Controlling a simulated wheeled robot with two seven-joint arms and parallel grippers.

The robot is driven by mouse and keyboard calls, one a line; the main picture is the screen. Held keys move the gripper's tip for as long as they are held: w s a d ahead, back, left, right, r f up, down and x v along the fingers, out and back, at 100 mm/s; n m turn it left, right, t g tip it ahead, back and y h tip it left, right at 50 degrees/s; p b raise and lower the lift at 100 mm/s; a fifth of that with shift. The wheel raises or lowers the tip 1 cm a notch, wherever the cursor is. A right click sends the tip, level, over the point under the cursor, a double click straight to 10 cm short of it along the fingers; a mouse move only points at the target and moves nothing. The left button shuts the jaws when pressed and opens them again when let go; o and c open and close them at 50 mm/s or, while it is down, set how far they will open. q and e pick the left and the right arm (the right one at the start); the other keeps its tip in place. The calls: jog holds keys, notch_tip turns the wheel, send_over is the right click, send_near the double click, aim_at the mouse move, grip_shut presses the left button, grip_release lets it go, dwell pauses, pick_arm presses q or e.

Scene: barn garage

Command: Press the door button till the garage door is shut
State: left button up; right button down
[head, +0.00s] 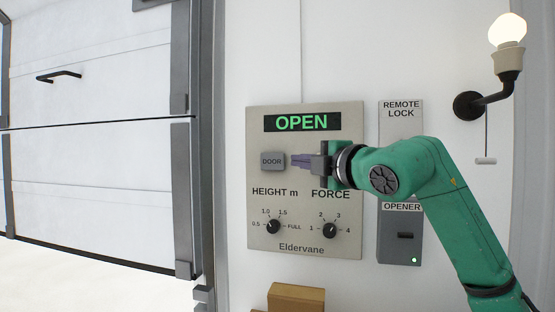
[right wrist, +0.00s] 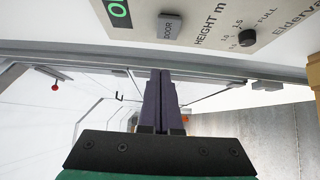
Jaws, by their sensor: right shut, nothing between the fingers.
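The door button (head: 272,161) is a grey square marked DOOR on a beige control panel (head: 262,223). The panel's display (head: 302,123) reads OPEN in green. My right gripper (head: 291,160) is shut and empty, its tips just right of the button in the head view; whether they touch it I cannot tell. In the right wrist view the shut fingers (right wrist: 161,78) show below the button (right wrist: 170,27), apart from it in the picture. The white garage door (head: 110,85) is at the left, with bright open space below its lower edge. My left gripper is not in view.
The panel has a height knob (head: 273,227) and a force knob (head: 329,230). A grey opener box (head: 400,243) with a green light is to the right, partly behind my arm. A lit wall lamp (head: 507,32) with a pull cord is upper right. A brown box (head: 296,298) is below.

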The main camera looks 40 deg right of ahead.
jog(key=p, duration=0.7)
send_near(269, 161)
jog(key=w+a, duration=0.2)
jog(key=a, duration=0.1)
jog(key=w+d+p, duration=0.3)
jog(key=shift+w+d+r, duration=0.2)
jog(key=shift+d+r, duration=0.05)
jog(key=shift+w+d+f, duration=0.2)
jog(key=shift+d+f, duration=0.05)
jog(key=shift+d, duration=0.1)
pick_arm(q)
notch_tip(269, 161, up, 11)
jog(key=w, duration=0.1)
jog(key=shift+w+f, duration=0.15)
pick_arm(e)
jog(key=shift+a, duration=0.1)
jog(key=shift+s+r, duration=0.1)
